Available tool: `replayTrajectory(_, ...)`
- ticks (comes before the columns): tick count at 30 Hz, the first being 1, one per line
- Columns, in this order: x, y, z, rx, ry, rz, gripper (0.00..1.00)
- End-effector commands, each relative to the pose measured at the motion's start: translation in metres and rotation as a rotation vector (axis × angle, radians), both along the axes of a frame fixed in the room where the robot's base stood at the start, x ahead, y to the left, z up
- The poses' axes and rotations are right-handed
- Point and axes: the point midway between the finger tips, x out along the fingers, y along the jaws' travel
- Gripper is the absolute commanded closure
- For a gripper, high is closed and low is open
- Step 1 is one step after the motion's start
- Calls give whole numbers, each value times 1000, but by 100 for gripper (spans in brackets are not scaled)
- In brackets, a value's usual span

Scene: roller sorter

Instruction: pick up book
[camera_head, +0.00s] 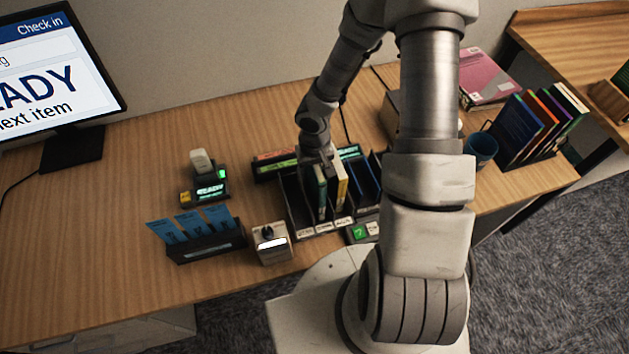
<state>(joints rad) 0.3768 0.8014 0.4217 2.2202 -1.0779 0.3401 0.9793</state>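A black slotted sorter (298,212) with labelled compartments stands on the wooden desk in front of my arm. A green-edged book (320,192) stands upright in one slot, and a book with a pale yellow spine (341,188) stands in the slot to its right. Blue items (367,178) fill the slots further right. My gripper (318,160) is pointing down just above the tops of the green and yellow books. Its fingers are too small and hidden to tell whether they are open, or whether they touch a book.
A row of books (530,125) stands at the right beside a dark blue cup (481,150). A monitor (55,70) stands at the left. A card holder (208,246), a small scanner (202,162) and a label device (271,243) are left of the sorter. The desk's left part is clear.

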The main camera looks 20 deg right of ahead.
Motion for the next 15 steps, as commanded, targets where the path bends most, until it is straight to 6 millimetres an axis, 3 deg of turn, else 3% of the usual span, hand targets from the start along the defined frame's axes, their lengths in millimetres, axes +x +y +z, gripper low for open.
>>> replayTrajectory(3, 0, 0, 0, 0, 0, 0, 44)
replayTrajectory(12, 0, 0, 1, 0, 0, 1, 98)
replayTrajectory(15, 0, 0, 1, 0, 0, 1, 100)
